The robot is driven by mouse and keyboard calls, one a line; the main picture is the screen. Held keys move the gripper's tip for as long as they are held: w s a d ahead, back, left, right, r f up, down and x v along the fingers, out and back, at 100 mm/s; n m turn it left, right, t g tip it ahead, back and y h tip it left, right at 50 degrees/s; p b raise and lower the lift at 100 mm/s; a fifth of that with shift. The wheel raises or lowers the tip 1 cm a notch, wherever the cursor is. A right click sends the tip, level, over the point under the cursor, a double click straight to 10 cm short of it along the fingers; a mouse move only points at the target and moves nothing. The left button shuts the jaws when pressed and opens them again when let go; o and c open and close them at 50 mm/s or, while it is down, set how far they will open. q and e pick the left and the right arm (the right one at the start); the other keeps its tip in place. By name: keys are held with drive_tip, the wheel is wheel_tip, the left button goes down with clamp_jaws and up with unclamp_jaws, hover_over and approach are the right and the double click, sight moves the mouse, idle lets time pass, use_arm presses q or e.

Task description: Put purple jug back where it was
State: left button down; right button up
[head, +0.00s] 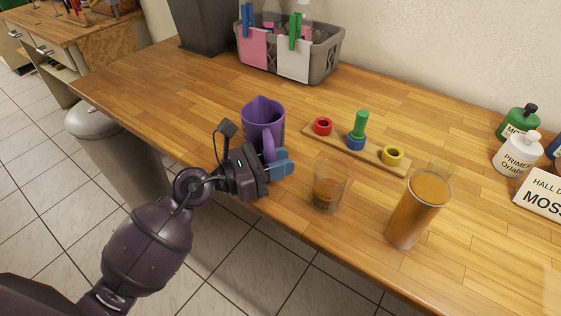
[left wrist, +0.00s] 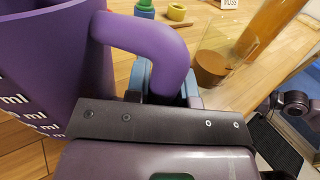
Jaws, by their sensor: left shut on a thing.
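The purple jug (head: 264,118) is upright at the left part of the wooden table, near its front edge; I cannot tell whether its base touches the wood. My left gripper (head: 280,164) is shut on the jug's handle, its blue fingertips around it. In the left wrist view the jug (left wrist: 50,60) fills the left side, with white ml marks, and its handle runs down between the fingers (left wrist: 165,85). The lower part of the jug is partly hidden by the gripper in the head view.
A glass (head: 327,190) with some brown-orange liquid stands just right of my gripper, and a tall full one (head: 417,210) farther right. A ring board (head: 350,146) lies behind them. A grey basket (head: 320,62) is at the back. Bottles (head: 517,152) stand right.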

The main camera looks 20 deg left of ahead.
use_arm(q)
drive_tip(key=shift+r, duration=0.1)
drive_tip(key=c, duration=1)
unclamp_jaws()
drive_tip(key=shift+f, duration=0.2)
